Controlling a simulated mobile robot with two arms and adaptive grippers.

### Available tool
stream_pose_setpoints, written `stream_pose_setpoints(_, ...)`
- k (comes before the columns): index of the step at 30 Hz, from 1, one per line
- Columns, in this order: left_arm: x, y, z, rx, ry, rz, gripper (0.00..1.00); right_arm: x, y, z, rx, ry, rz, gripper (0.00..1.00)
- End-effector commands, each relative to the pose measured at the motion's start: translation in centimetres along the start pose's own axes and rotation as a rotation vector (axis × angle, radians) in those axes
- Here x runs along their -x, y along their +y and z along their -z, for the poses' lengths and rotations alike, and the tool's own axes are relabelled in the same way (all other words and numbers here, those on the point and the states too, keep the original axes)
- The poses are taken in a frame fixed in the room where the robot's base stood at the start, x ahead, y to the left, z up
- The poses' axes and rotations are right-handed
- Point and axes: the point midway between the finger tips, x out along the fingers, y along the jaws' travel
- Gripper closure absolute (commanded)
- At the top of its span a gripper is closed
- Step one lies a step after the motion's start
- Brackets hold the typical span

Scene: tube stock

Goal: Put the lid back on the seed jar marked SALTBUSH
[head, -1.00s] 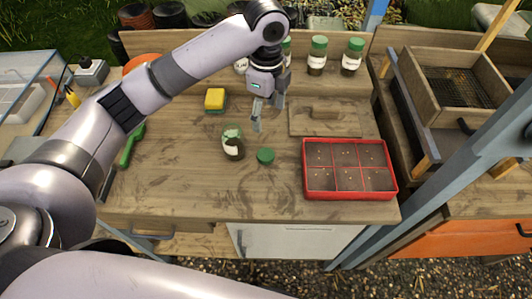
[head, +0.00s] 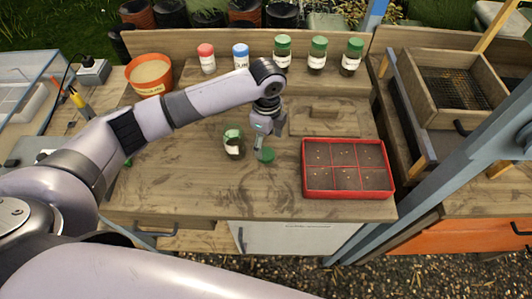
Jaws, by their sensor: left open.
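A green lid (head: 267,156) lies on the bench just to the right of the jar. My left gripper (head: 262,150) is open and points down at the lid, its fingers close to it and partly covering it. I cannot tell whether they touch the lid. My right gripper is not in view.
Several lidded jars (head: 318,55) stand on the back shelf. An orange pot (head: 150,75) stands back left.

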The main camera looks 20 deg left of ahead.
Motion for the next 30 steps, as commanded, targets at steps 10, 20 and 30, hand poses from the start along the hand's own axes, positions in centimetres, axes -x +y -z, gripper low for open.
stream_pose_setpoints(10,-4.3,0.3,-0.1,0.000,-0.001,-0.003,0.34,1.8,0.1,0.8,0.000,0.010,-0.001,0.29)
stream_pose_setpoints(20,-5.2,0.2,-0.1,-0.001,-0.001,0.000,0.34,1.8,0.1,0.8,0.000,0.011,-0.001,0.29)
stream_pose_setpoints(30,-5.1,0.2,-0.2,-0.001,-0.001,0.000,0.49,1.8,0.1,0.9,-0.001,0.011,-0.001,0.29)
